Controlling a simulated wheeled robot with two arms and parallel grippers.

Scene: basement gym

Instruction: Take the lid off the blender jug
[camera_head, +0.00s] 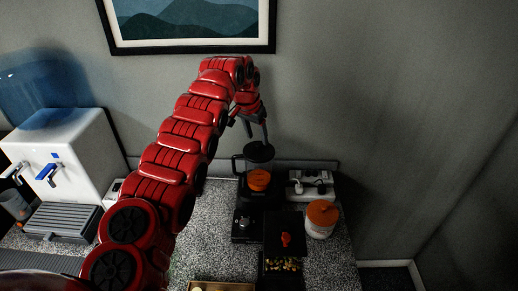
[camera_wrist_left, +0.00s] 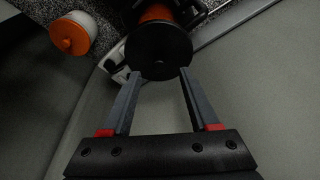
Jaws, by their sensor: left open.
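The blender jug (camera_head: 241,166) stands upright on its dark base (camera_head: 246,222) on the counter, with something orange low in it. Its round black lid (camera_head: 259,151) is on top; it also shows in the left wrist view (camera_wrist_left: 158,50). My left gripper (camera_head: 258,138) hangs just above the lid with its fingers pointing down. In the wrist view my left gripper (camera_wrist_left: 159,74) is open and empty, with one fingertip at each side of the lid's near edge. I cannot tell whether they touch it. My right gripper is not in view.
An orange-lidded white jar (camera_head: 321,219) stands right of the blender. A power strip with plugs (camera_head: 310,184) lies behind it, near the wall. A black container with small pieces (camera_head: 282,266) is in front. A white water dispenser (camera_head: 70,160) stands at the left.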

